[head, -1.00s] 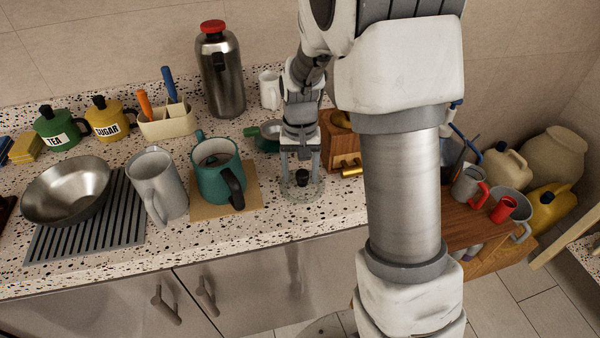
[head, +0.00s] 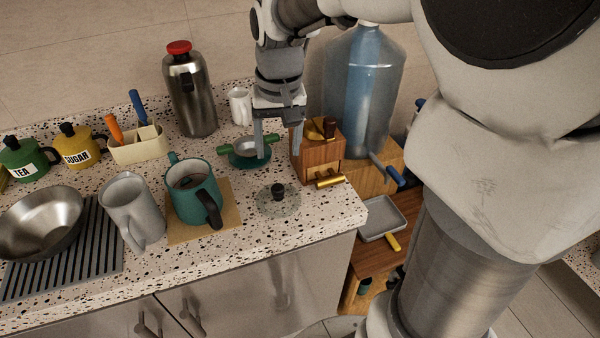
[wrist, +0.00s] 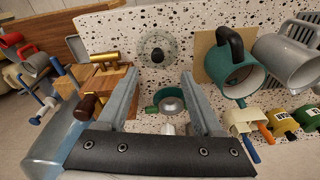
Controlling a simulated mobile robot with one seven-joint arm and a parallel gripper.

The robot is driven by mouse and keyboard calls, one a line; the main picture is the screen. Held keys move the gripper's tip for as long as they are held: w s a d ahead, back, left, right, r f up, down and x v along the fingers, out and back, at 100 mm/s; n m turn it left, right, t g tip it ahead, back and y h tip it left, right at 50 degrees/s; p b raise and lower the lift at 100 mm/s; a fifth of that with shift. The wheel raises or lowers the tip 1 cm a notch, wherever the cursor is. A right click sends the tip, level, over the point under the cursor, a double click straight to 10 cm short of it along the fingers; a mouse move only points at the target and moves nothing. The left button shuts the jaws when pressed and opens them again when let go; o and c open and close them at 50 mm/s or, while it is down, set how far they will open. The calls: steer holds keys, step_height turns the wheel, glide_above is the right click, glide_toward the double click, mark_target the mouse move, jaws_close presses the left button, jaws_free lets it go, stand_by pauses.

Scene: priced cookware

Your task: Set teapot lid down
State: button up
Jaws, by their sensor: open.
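The teapot lid (head: 278,198) is a clear glass disc with a black knob. It lies flat on the speckled counter, right of the teapot, and also shows in the wrist view (wrist: 155,50). The teal teapot (head: 191,194) stands open-topped on a tan board (head: 231,217); in the wrist view the teapot (wrist: 232,76) is right of the lid. My gripper (head: 266,155) is open and empty, above and behind the lid and apart from it. In the wrist view its fingers (wrist: 160,85) spread wide with nothing between them but a small green-handled pan farther off.
The green-handled pan (head: 249,151) stands below my gripper. A wooden grinder (head: 318,153) with a brass drawer knob is close at its right. A steel flask (head: 190,92) and white mug (head: 240,106) stand behind. The counter's front edge is near the lid.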

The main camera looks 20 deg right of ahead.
steer(key=s+r+n+t, duration=0.2)
steer(key=s+r+t, duration=0.2)
steer(key=s, duration=1.1)
steer(key=shift+s, duration=0.25)
steer(key=shift+r, duration=0.1)
